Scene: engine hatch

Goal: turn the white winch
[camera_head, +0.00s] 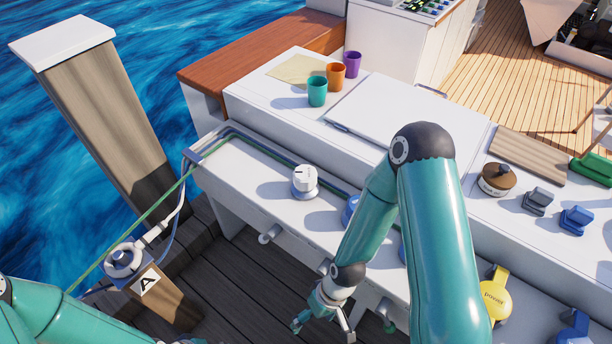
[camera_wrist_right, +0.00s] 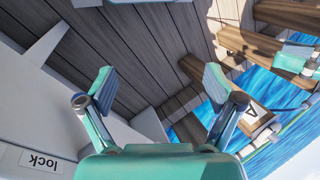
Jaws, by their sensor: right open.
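The white winch (camera_head: 304,182) stands upright on the white side ledge in the head view, with a knob-like top and a metallic lower part. My right gripper (camera_head: 323,322) is in front of and below the ledge, well apart from the winch. In the right wrist view the right gripper (camera_wrist_right: 158,85) is open, with nothing between its fingers and deck planks beyond. The winch does not show in that view. My left arm enters at the lower left of the head view. Only a small piece of its end shows at the bottom edge, too little to tell its state.
Blue winches are partly hidden behind my right arm. A post marked A (camera_head: 160,292) with a ring and lines stands at the left. A yellow handle (camera_head: 496,295) is at the right.

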